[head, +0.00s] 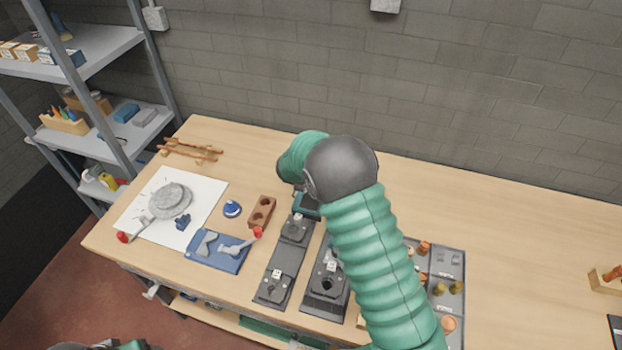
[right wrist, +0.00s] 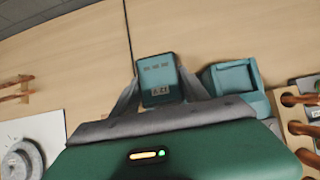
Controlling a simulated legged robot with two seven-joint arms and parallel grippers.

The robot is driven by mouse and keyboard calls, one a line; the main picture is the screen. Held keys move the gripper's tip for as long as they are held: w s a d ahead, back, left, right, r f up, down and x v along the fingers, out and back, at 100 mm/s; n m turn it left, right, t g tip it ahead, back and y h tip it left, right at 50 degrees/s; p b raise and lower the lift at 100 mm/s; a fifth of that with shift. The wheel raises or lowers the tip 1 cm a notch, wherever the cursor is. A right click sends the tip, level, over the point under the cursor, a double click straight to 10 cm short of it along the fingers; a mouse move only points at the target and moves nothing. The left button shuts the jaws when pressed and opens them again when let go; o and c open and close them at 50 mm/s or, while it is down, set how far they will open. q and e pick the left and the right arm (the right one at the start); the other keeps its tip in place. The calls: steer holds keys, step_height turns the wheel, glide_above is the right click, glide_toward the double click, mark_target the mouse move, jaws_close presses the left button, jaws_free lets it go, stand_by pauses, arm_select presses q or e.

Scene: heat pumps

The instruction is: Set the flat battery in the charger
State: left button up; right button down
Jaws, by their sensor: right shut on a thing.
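My right gripper (right wrist: 160,92) is shut on a teal battery (right wrist: 158,72) with a small label, seen between its two grey fingers in the right wrist view. A second teal block (right wrist: 236,86) is close to its right; I cannot tell if it is another battery. In the head view my right arm hides most of the gripper, and a teal piece (head: 306,206) shows beside the arm. Below it are a long dark grey base (head: 283,262) and a dark unit with a round hole (head: 325,288). I cannot tell which is the charger.
A brown block with holes (head: 262,211), a blue tray (head: 217,251), a blue round item (head: 232,209) and a white sheet (head: 205,205) with a grey disc part lie to the left. A grey parts tray (head: 447,290) is to the right.

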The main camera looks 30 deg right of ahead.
steer(key=shift+a+r, duration=0.15)
steer(key=shift+a, duration=0.45)
arm_select(q)
steer(key=shift+a, duration=0.5)
steer(key=shift+d, duration=0.1)
arm_select(e)
steer(key=shift+d, duration=0.15)
steer(key=shift+d+p, duration=0.35)
steer(key=shift+d, duration=0.25)
arm_select(q)
steer(key=shift+d+r, duration=0.25)
steer(key=shift+r, duration=0.05)
steer(key=shift+a, duration=0.2)
arm_select(e)
steer(key=shift+a, duration=0.15)
arm_select(q)
steer(key=shift+d+r+p, duration=0.1)
steer(key=shift+r+p, duration=0.2)
arm_select(e)
steer(key=shift+a, duration=0.2)
arm_select(q)
steer(key=shift+s+b+x, duration=0.2)
steer(key=shift+b+x, duration=0.6)
steer(key=shift+b, duration=0.05)
steer(key=shift+s+b+x, duration=0.15)
steer(key=shift+b+x, duration=0.65)
arm_select(e)
steer(key=shift+f, duration=2.3)
